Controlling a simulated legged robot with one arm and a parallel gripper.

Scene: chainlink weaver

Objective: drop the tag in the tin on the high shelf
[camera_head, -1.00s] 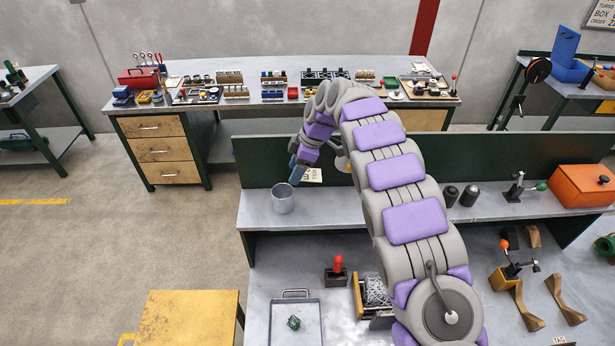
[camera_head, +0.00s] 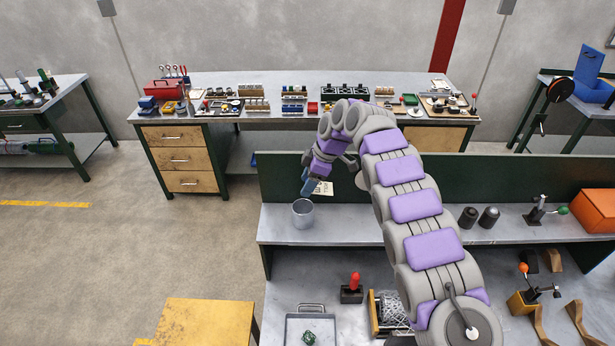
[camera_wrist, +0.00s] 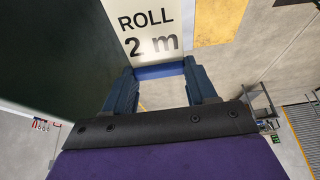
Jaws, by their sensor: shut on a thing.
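The tag is a cream card with dark print. In the wrist view the tag (camera_wrist: 150,25) reads "ROLL 2 m" and sits at my fingertips. It also shows in the head view (camera_head: 326,188), just right of my gripper (camera_head: 308,187). My gripper (camera_wrist: 160,85) has blue fingers and is shut on the tag. The tin (camera_head: 303,217) is an open grey metal cup upright near the left end of the high shelf (camera_head: 345,228). My fingertips are just above the tin's rim in the head view; the exact gap is unclear. I cannot make out the tin in the wrist view.
A dark green back panel (camera_head: 285,175) stands behind the shelf. Two dark cylinders (camera_head: 478,217), a green-knobbed clamp (camera_head: 541,211) and an orange box (camera_head: 597,215) stand farther right. A tray (camera_head: 311,328) and a red-knobbed block (camera_head: 352,290) are on the lower bench.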

